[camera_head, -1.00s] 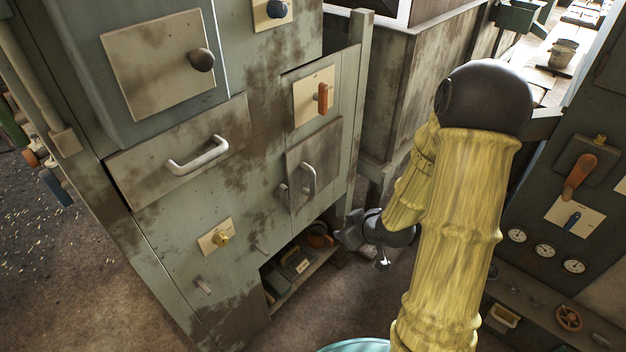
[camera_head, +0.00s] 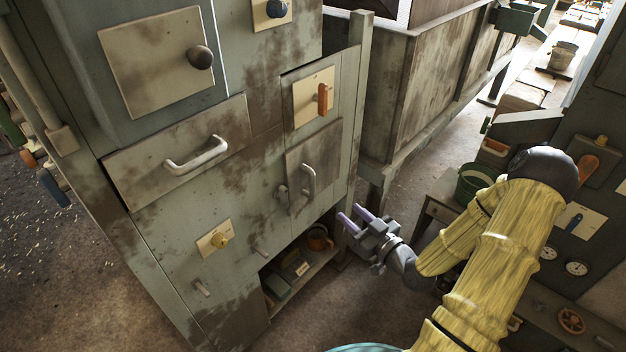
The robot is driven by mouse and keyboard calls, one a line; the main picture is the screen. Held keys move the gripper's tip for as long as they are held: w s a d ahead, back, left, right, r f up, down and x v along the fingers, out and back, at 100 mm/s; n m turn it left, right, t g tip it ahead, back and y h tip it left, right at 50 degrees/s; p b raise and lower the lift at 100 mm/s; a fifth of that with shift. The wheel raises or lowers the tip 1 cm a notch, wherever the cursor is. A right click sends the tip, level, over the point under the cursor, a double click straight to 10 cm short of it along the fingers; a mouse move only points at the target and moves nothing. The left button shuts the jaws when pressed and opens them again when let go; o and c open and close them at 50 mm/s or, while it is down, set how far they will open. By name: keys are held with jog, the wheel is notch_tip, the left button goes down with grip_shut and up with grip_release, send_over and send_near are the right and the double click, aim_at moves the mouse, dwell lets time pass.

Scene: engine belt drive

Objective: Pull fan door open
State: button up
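A worn grey-green metal cabinet (camera_head: 243,190) fills the left and middle of the head view. A small stained door panel (camera_head: 322,158) on its right side carries a vertical grey handle (camera_head: 309,183). No label tells which panel is the fan door; this panel looks closed. A wider panel (camera_head: 140,181) to the left has a pale bar handle (camera_head: 196,155), and a square plate (camera_head: 143,79) above it has a dark round knob (camera_head: 199,57). My gripper (camera_head: 350,212) is right of and below the vertical handle, apart from it. Its two purple fingers are spread with nothing between them.
An open lower shelf (camera_head: 312,268) holds tools. A post (camera_head: 355,110) stands at the cabinet's right edge. A dark panel with gauges (camera_head: 577,268) is at right.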

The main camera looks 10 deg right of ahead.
aim_at(314, 182)
jog(key=x, duration=1.7)
jog(key=shift+w+a+p, duration=0.1)
jog(key=shift+p, duration=0.25)
grip_shut()
